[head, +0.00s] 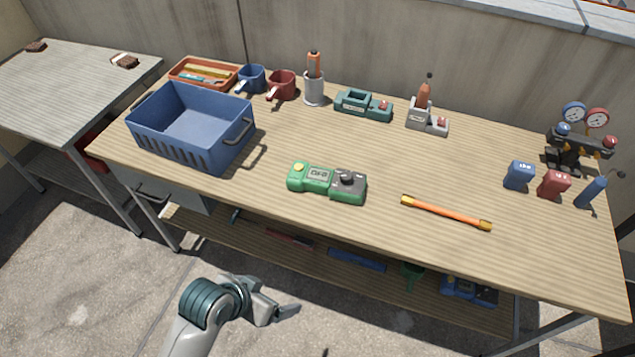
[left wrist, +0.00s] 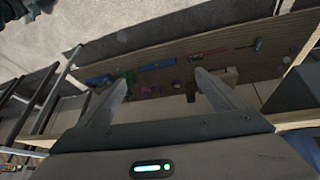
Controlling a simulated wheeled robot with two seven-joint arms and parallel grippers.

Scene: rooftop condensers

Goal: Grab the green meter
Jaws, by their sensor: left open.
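The green meter (head: 327,182) lies on the wooden workbench near its front middle. It has a small display, a yellow button at its left end and a dark grey section with a black dial at its right end. My left gripper (head: 290,312) is in front of the bench, below the tabletop edge and apart from the meter. In the left wrist view my left gripper (left wrist: 163,95) shows two spread fingers with nothing between them. The meter cannot be made out in that view. My right gripper is not in view.
On the workbench (head: 400,165), a blue crate (head: 190,137) stands left of the meter and an orange-yellow bar (head: 446,213) lies to its right. Cups, chargers and a gauge set (head: 582,135) line the back. A lower shelf (head: 300,253) holds several items. Bench around the meter is clear.

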